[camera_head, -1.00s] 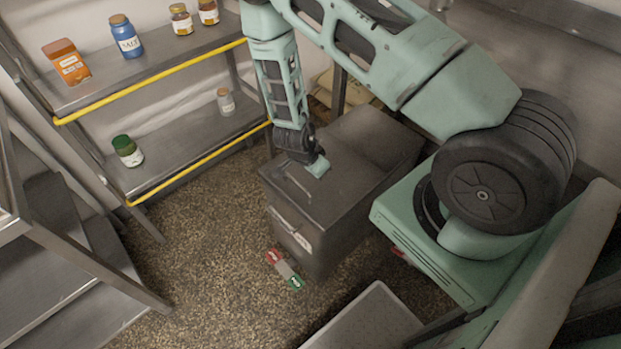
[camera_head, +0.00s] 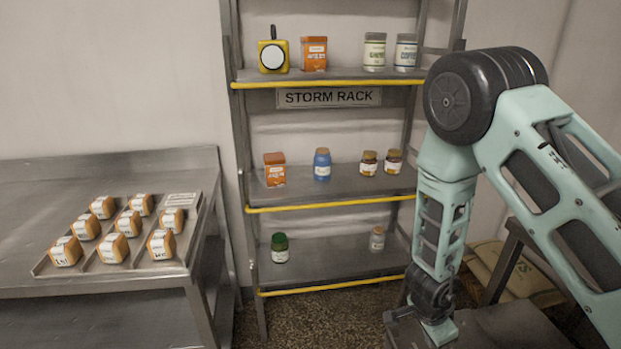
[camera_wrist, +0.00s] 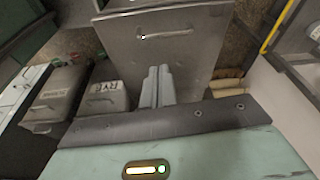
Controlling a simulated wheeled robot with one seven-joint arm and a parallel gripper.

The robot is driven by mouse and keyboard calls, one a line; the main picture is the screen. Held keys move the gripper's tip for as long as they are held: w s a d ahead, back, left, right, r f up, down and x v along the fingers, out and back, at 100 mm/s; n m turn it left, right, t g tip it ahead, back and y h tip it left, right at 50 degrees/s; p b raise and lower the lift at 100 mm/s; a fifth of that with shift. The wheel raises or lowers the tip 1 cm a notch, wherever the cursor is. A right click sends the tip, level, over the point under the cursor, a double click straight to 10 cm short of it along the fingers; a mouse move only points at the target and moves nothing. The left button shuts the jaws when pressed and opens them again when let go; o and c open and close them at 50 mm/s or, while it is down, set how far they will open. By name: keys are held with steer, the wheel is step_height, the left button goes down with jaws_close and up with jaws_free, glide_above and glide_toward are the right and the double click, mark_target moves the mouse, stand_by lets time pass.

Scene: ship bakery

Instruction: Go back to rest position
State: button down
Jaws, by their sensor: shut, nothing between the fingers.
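My gripper (camera_head: 438,331) hangs at the lower right of the head view, at the end of my pale green arm, pointing down. In the wrist view its two grey fingers (camera_wrist: 157,86) lie together with nothing between them. They are over a dark grey lidded bin (camera_wrist: 205,50) with a bar handle (camera_wrist: 165,35). The bin's lid also shows at the bottom of the head view (camera_head: 515,328). I cannot tell whether the fingertips touch it.
A storm rack (camera_head: 330,96) holds jars and boxes on three shelves. Left of it, a steel table (camera_head: 40,200) bears a tray (camera_head: 190,200) of orange labelled packs. Smaller bins, one marked RYE (camera_wrist: 103,90), stand beside the large bin in the wrist view.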

steer(key=s+a+r+n+y, duration=0.3)
steer(key=a+r+n, duration=0.3)
steer(key=a+r, duration=0.3)
steer(key=s+a+r+n+y, duration=0.3)
steer(key=a+r+n, duration=0.3)
steer(key=a+r, duration=0.35)
steer(key=s+d+r+n+h, duration=0.2)
steer(key=s+r+n, duration=0.7)
steer(key=s, duration=0.5)
steer(key=n, duration=0.2)
steer(key=shift+d+r+n+g+h, duration=0.25)
steer(key=shift+r+n+g+h, duration=0.05)
steer(key=shift+g, duration=0.1)
